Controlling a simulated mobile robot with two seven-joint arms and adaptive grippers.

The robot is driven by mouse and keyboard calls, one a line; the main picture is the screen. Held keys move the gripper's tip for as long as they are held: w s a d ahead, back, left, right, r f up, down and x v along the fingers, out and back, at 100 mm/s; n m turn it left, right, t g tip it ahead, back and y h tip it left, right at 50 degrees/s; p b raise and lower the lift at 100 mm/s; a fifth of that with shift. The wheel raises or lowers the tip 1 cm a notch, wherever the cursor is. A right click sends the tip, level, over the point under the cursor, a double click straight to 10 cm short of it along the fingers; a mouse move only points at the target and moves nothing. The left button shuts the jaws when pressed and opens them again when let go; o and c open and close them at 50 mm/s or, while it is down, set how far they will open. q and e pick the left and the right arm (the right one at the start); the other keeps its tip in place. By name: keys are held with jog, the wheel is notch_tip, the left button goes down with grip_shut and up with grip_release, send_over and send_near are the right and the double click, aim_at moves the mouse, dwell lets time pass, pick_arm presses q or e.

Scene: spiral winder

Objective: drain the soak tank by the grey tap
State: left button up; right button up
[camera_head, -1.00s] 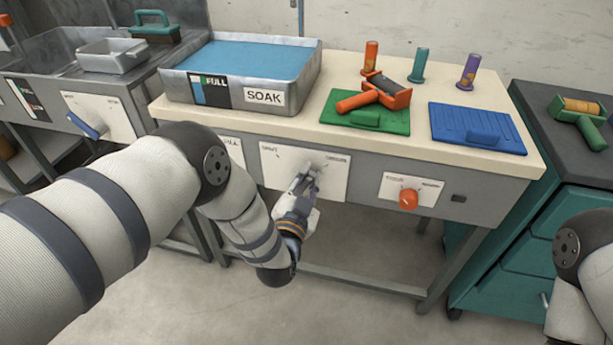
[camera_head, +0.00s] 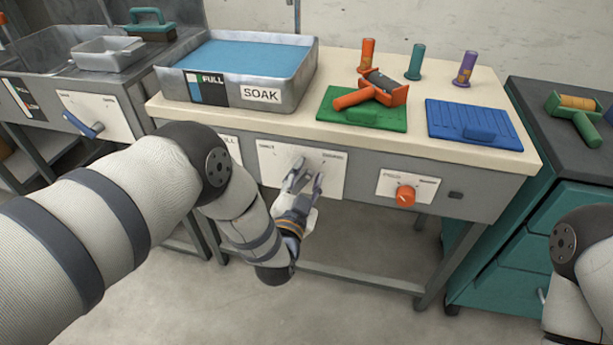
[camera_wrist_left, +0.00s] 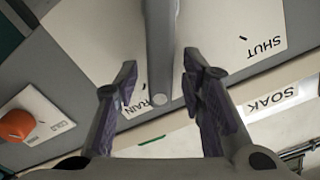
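The soak tank (camera_head: 300,80) is a grey metal basin on the bench, holding blue liquid; its front bears FULL and SOAK signs. On the bench front below is a white plate (camera_head: 266,160) with labels at both sides. In the left wrist view, upside down, these read SHUT and, partly covered, DRAIN. The grey tap (camera_wrist_left: 160,50) is a bar there, its end overlapping the DRAIN lettering. My left gripper (camera_head: 304,180) is open in front of the plate. The bar lies between its fingers (camera_wrist_left: 158,78), with gaps on both sides. My right gripper is out of view.
An orange knob (camera_head: 405,196) sits on another plate to the right. On the bench are a green mat (camera_head: 350,118) with an orange roller, a blue mat (camera_head: 475,122) and upright coloured spools. A sink with a blue lever (camera_head: 92,128) stands left, a teal cabinet right.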

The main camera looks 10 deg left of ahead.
pick_arm(q)
jog(key=s, duration=1.2)
jog(key=shift+a, duration=0.2)
dwell(6.6)
